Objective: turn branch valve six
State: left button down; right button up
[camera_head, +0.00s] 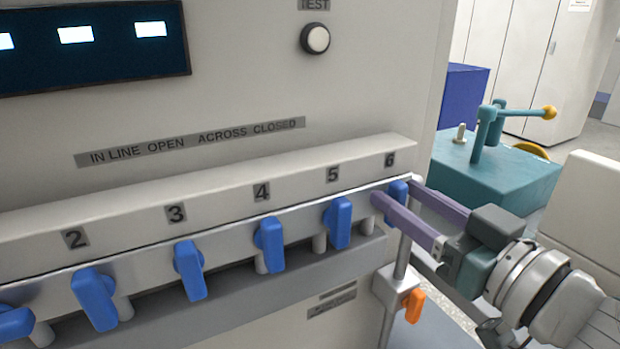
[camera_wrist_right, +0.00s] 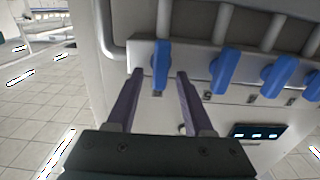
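The blue handle of valve six (camera_head: 397,190) sits at the right end of the valve row, under the label 6 (camera_head: 389,159). My right gripper (camera_head: 394,189) has its two purple fingers apart, with the handle between the fingertips. In the right wrist view the same blue handle (camera_wrist_right: 161,62) stands between the open fingers (camera_wrist_right: 160,74), with a gap visible on each side. There it looks roughly in line with the pipe (camera_wrist_right: 163,18) behind it. In the head view the near finger hides part of the handle. My left gripper is not in view.
Valve five's blue handle (camera_head: 339,222) is just left of my right gripper, with more blue handles further left. An orange handle (camera_head: 413,305) hangs below on a vertical pipe. A teal box (camera_head: 500,180) with a yellow-knobbed lever stands behind the arm at right.

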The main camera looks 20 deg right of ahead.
grip_shut()
dwell(0.6)
jog(key=shift+n, duration=0.3)
jog(key=n, duration=0.3)
jog(key=shift+a+n, duration=0.25)
jog(key=shift+n, duration=0.15)
jog(key=n, duration=0.4)
jog(key=f+n+b, duration=0.1)
jog(key=n, duration=0.4)
jog(key=a+n, duration=0.1)
jog(key=n, duration=0.3)
jog(key=shift+s+f+n, duration=0.1)
jog(key=shift+f+n, duration=0.2)
